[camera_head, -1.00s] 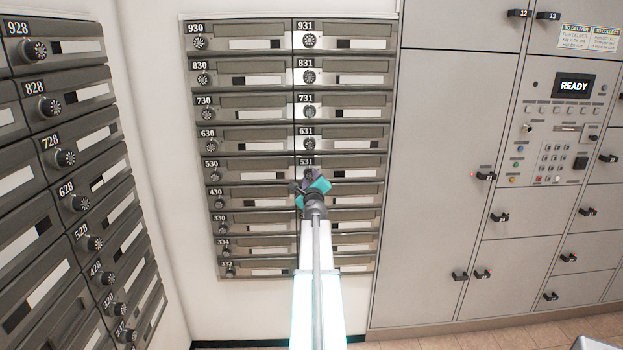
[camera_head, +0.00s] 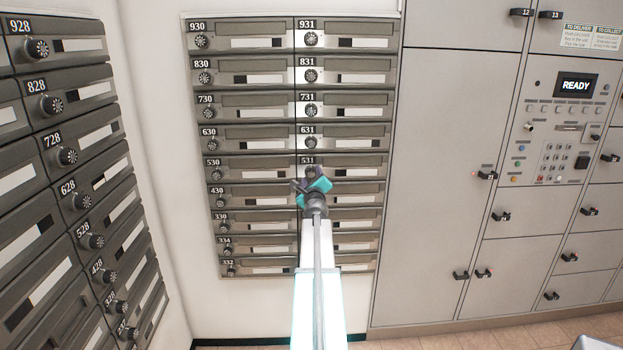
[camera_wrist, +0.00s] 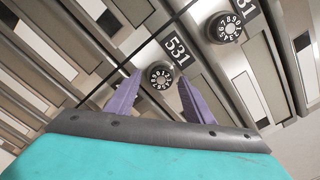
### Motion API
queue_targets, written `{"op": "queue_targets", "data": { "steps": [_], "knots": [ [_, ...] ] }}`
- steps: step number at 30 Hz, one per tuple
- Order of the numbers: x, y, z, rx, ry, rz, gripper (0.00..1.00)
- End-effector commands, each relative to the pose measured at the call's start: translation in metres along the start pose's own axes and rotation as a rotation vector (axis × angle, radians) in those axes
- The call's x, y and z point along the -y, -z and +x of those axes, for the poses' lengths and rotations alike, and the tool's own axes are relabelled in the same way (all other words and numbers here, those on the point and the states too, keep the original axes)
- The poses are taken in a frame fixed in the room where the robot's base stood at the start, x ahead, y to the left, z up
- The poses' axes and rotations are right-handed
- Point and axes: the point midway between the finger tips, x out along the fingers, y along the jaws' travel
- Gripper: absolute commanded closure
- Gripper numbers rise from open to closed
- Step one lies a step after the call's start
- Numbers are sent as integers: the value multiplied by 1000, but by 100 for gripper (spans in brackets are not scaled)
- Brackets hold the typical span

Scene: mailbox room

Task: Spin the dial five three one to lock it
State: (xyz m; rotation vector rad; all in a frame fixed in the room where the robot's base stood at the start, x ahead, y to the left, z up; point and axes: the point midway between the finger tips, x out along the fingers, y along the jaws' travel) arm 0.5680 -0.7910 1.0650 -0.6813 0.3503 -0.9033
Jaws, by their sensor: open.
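The mailbox labelled 531 (camera_head: 345,172) is in the right column of the mailbox panel straight ahead. Its round black dial (camera_wrist: 160,75) with white marks shows in the wrist view, just below the 531 label (camera_wrist: 175,49). My gripper (camera_head: 313,184) is in front of this box in the head view and covers part of its dial. In the wrist view my gripper's two purple fingers (camera_wrist: 160,97) are open, one on each side of the dial as pictured. I cannot tell whether they touch it. The dial's exact setting is too small to read.
Another dial (camera_wrist: 224,27) lies close by at the upper right in the wrist view. A second mailbox bank (camera_head: 70,190) stands along the left wall. Grey parcel lockers (camera_head: 445,130) with a lit READY screen (camera_head: 576,85) are to the right.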

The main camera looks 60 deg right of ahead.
Motion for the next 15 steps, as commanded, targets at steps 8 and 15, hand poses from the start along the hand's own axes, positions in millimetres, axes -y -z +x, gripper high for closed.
{"op": "queue_targets", "data": {
  "steps": [8, 15],
  "knots": [
    [0, 0, -16, 0, 1, 0, 52],
    [0, 0, -38, 0, 1, 0, 52]
  ]
}}
